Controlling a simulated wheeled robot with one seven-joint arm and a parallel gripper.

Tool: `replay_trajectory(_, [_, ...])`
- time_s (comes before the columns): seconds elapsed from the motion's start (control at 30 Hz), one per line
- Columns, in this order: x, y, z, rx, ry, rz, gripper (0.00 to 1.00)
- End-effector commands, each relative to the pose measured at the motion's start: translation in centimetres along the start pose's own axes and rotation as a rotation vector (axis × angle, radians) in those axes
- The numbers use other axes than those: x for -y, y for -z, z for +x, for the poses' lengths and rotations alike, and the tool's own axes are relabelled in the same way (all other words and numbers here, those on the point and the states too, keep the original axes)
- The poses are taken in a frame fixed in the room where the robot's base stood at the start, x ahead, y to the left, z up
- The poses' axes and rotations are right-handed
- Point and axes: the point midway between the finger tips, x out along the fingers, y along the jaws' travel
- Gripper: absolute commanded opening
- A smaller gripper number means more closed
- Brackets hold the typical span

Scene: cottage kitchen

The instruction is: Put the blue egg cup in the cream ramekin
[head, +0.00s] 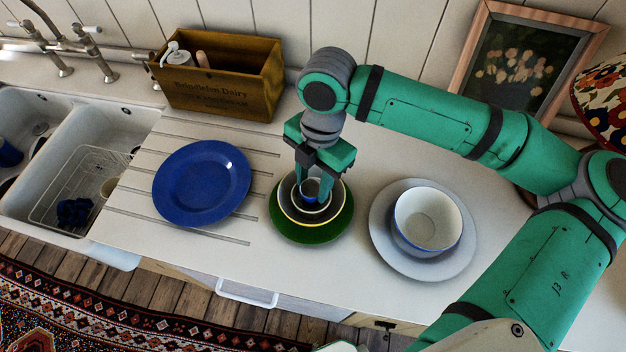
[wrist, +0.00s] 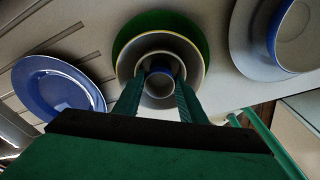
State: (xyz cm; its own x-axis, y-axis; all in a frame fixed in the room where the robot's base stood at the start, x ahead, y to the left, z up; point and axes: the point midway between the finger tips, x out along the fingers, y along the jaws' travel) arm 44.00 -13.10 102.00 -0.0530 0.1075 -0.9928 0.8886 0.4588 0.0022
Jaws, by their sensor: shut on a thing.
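The blue egg cup (head: 312,185) is between the fingers of my gripper (head: 314,197), which is shut on it. In the wrist view the egg cup (wrist: 161,84) shows as a small blue round with a pale inside between the fingertips. It is over or inside a pale inner dish, seemingly the cream ramekin (head: 318,208), within a yellow-rimmed bowl (head: 312,223) on a green plate (head: 312,237). The fingers hide part of the ramekin, and I cannot tell whether the egg cup touches its bottom.
A blue plate (head: 202,183) lies to the left. A blue-rimmed white bowl (head: 428,220) stands on a pale plate (head: 378,238) to the right. A wooden box (head: 220,85) stands behind, and the sink (head: 95,135) is at far left. The counter's front strip is clear.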

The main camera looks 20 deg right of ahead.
Motion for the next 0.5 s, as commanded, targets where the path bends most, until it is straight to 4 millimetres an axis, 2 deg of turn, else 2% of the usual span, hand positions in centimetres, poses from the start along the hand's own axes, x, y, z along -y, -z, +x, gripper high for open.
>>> replay_trajectory(0.43, [0.00, -0.06, 0.71, -0.001, -0.001, 0.000, 0.14])
replay_trajectory(0.47, [0.00, -0.07, 0.66, 0.000, 0.000, 0.000, 0.44])
replay_trajectory(0.5, [-0.01, -0.06, 0.65, 0.000, 0.000, 0.000, 0.54])
